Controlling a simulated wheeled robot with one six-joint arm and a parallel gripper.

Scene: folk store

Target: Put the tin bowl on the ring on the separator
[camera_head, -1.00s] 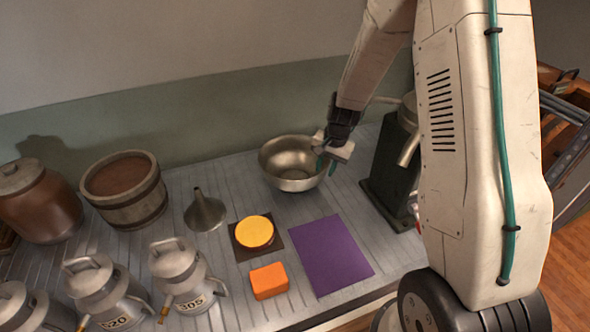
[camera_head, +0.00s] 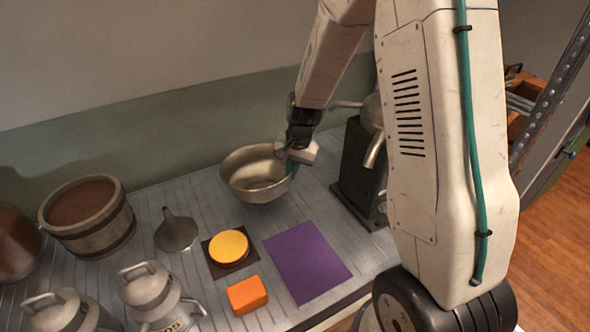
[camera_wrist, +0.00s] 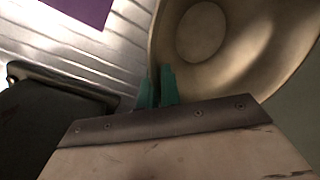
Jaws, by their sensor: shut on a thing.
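The tin bowl (camera_head: 240,182) is a wide metal bowl, tilted, at the back of the counter in the head view. My gripper (camera_head: 291,166) is shut on its right rim. In the wrist view the green fingertips (camera_wrist: 157,88) pinch the rim of the bowl (camera_wrist: 245,60), whose inside looks empty. The bowl seems just above the counter, but the gap is hard to tell. The separator (camera_head: 358,168) is a dark machine with a metal spout, right of the bowl and gripper. My arm partly hides its top, and I cannot make out the ring.
A purple mat (camera_head: 307,262), a yellow round piece (camera_head: 229,247) on a dark square and an orange block (camera_head: 247,295) lie in front. A funnel (camera_head: 176,233), a wooden tub (camera_head: 90,218) and metal cans (camera_head: 150,290) stand left. The wall is close behind.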

